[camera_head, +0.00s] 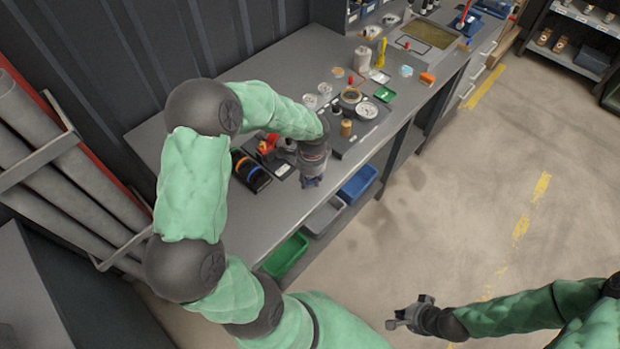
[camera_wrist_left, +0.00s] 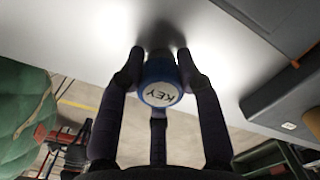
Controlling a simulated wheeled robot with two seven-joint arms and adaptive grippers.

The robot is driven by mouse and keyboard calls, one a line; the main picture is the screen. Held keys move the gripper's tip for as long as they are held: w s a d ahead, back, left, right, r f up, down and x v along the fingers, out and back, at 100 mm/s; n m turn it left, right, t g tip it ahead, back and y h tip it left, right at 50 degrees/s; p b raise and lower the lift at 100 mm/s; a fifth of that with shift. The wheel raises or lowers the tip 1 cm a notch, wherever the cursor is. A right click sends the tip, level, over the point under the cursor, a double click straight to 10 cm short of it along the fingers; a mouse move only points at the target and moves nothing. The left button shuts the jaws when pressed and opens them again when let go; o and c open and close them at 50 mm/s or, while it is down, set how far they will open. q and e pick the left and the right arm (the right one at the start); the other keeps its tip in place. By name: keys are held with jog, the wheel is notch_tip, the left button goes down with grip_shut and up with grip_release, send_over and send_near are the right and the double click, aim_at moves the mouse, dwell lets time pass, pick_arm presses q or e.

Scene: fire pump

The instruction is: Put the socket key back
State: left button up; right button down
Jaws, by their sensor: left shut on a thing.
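The socket key shows in the left wrist view as a blue round piece (camera_wrist_left: 161,82) with a white end disc marked KEY. The fingers of my left gripper (camera_wrist_left: 160,75) close around it from both sides, with a third finger below. In the head view my left gripper (camera_head: 312,181) is over the front edge of the workbench (camera_head: 215,122); the key is hardly visible there. The key's far end is hidden in the left wrist view. My right gripper (camera_head: 398,318) is over the floor at lower right, fingers apart and empty.
A black holder with coloured rings (camera_head: 250,170) and a red-and-black item (camera_head: 267,146) sit left of my left gripper. A dark tray (camera_head: 350,142) with gauges lies to its right. Green (camera_head: 286,256), grey (camera_head: 323,217) and blue (camera_head: 358,183) bins sit below the benchtop.

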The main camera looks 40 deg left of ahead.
pick_arm(q)
jog(key=shift+f, duration=0.1)
jog(key=shift+f, duration=0.15)
jog(key=o, duration=1.2)
jog(key=shift+c, duration=0.2)
